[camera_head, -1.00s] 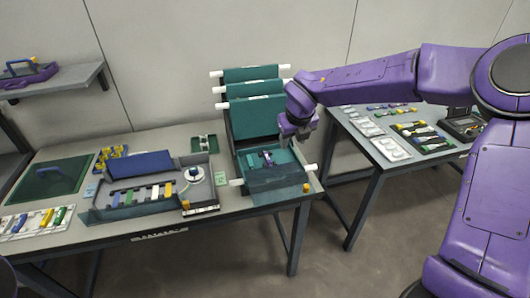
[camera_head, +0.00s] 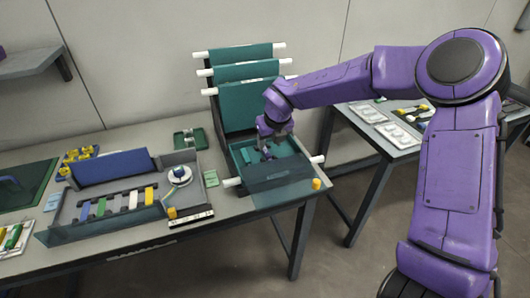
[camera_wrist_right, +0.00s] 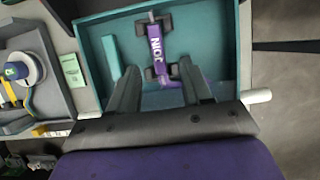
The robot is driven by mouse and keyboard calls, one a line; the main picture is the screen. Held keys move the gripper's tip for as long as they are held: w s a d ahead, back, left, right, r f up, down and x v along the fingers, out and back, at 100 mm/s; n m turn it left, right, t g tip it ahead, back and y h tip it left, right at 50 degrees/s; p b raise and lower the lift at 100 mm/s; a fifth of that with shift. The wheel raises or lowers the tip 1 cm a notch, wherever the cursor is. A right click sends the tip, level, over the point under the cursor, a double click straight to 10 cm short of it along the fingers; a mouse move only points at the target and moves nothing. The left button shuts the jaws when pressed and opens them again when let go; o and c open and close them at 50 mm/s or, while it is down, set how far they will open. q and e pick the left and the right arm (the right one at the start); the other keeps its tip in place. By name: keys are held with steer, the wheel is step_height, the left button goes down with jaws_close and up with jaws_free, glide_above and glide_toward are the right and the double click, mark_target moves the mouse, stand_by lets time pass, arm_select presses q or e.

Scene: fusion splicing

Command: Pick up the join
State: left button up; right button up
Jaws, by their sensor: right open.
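The join is a purple bar with white lettering (camera_wrist_right: 155,45) and dark blocks at its ends. It lies in the open teal tray (camera_head: 290,180) of the rack at the right end of the table. My right gripper (camera_head: 268,146) is above the tray, pointing down. In the right wrist view my right gripper (camera_wrist_right: 159,72) is open, its two fingers apart on either side of the join's near end. I cannot tell how far above the join the fingertips are. My left gripper is not in view.
Teal panels (camera_head: 248,101) on white rods rise behind the tray. A teal strip (camera_wrist_right: 112,58) lies inside the tray at its left. A grey tray with coloured strips (camera_head: 115,205) stands to the left. A yellow knob (camera_head: 316,184) is at the table's right corner.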

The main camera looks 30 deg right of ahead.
mark_target(266, 151)
steer(key=p+x, duration=0.1)
steer(key=x, duration=0.4)
steer(key=shift+w+a+f, duration=0.1)
steer(key=shift+w, duration=0.1)
jaws_close()
